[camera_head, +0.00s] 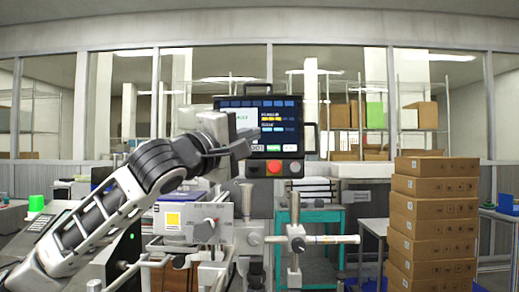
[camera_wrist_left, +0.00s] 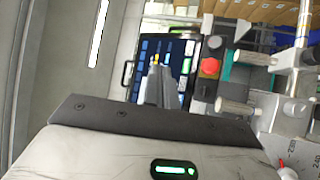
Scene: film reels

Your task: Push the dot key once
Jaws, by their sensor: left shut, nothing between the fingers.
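The control panel (camera_head: 281,112) has a dark screen with rows of blue and yellow keys; it also shows, tilted, in the left wrist view (camera_wrist_left: 146,55). I cannot make out which key is the dot key. My left gripper (camera_head: 246,141) is in front of the panel's lower left part and hides some of it. In the left wrist view its fingers (camera_wrist_left: 157,68) are together, empty, and overlap the panel's face. I cannot tell whether the tips touch it. My right gripper is not in view.
A red button (camera_head: 295,167) sits below the panel's screen, and it also shows in the left wrist view (camera_wrist_left: 209,66). Metal rods and a clamp (camera_head: 296,238) stand below. Stacked cardboard boxes (camera_head: 432,225) are at the right. A teal frame (camera_head: 335,215) stands behind.

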